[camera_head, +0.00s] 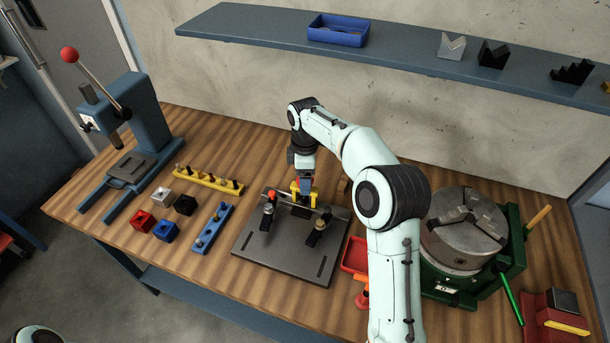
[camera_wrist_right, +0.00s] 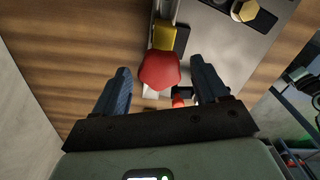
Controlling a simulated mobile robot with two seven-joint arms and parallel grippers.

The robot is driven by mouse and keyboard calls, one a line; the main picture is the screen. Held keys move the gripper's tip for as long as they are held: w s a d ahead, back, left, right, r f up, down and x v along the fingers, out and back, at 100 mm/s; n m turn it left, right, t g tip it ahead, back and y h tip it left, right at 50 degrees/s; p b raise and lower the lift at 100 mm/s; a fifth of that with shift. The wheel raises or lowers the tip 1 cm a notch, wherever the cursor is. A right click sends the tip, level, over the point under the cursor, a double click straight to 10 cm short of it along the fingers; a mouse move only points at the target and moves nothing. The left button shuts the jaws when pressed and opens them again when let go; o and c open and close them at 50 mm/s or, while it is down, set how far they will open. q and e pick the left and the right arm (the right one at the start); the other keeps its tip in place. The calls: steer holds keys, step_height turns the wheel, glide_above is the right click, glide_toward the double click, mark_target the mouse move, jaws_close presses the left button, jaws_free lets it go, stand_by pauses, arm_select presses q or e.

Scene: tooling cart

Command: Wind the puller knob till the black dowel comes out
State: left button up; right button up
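The yellow puller (camera_head: 313,193) stands at the back of the dark steel fixture plate (camera_head: 285,262). In the right wrist view its red knob (camera_wrist_right: 160,70) lies between my right gripper's fingers, with the yellow body (camera_wrist_right: 164,36) beyond it. My right gripper (camera_wrist_right: 160,88) is open, with a gap on both sides of the knob. In the head view my right gripper (camera_head: 305,183) points down over the puller and hides the knob. I cannot make out the black dowel in either view. My left gripper is not in view.
Clamps, one with an orange-red top (camera_head: 271,195), stand on the plate. A red tray (camera_head: 355,255) and a green-based chuck (camera_head: 463,230) are to the right. A blue rail (camera_head: 212,229), a yellow rack (camera_head: 208,180), small blocks and a blue press (camera_head: 147,120) are to the left.

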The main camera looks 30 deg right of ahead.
steer(key=c, duration=0.9)
steer(key=shift+c, duration=0.2)
steer(key=shift+m, duration=0.4)
steer(key=m, duration=0.3)
steer(key=shift+m, duration=0.4)
steer(key=m, duration=1)
steer(key=shift+m, duration=2.6)
